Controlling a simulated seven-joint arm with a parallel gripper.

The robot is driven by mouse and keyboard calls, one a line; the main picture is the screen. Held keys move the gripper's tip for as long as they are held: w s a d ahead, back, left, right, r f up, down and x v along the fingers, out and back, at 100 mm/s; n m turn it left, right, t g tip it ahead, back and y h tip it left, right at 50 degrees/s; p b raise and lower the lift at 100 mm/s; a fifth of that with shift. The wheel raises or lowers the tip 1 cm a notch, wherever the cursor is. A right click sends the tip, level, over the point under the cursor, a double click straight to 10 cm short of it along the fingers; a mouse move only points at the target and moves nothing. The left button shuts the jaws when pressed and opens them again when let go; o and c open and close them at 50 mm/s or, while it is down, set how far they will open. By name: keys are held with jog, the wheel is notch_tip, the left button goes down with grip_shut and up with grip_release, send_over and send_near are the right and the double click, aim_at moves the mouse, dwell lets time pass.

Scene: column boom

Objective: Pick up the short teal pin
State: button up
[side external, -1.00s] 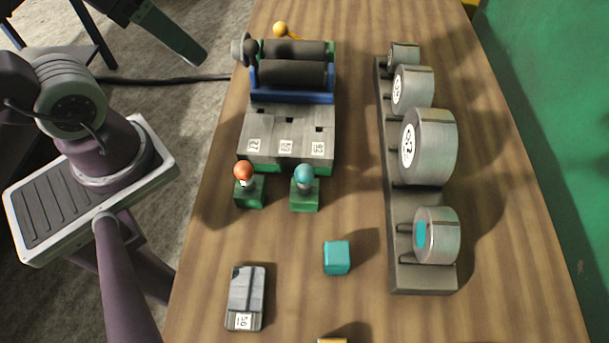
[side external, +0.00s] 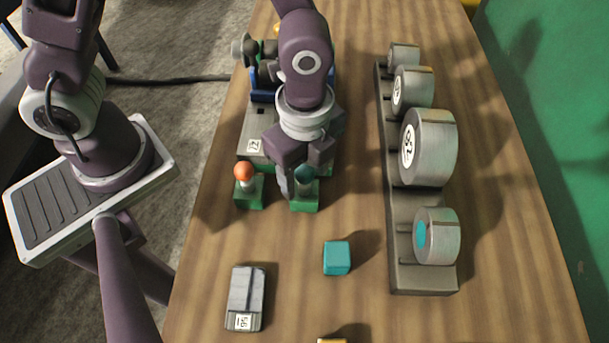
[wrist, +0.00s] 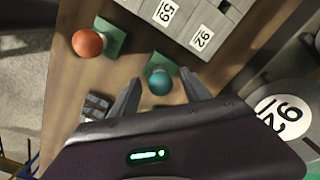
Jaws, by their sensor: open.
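The short teal pin (side external: 305,174) has a round teal head and stands upright in a green base block (side external: 305,202). In the wrist view the teal head (wrist: 160,85) shows between my two fingertips. My gripper (side external: 295,184) is open around or just above the pin; I cannot tell whether a finger touches it. The fingers also show in the wrist view (wrist: 160,88). An orange-headed pin (side external: 244,172) stands in its own green block to the left; it also shows in the wrist view (wrist: 88,43).
Behind the pins is a grey numbered block (side external: 254,126), partly hidden by my arm. A rack (side external: 400,205) with several metal rolls stands to the right. A teal cube (side external: 337,258) and a grey numbered piece (side external: 246,298) lie in front. The wood around the cube is clear.

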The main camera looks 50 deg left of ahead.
jog(key=shift+f, duration=0.85)
grip_shut()
notch_tip(320, 180, up, 10)
jog(key=shift+r, duration=0.1)
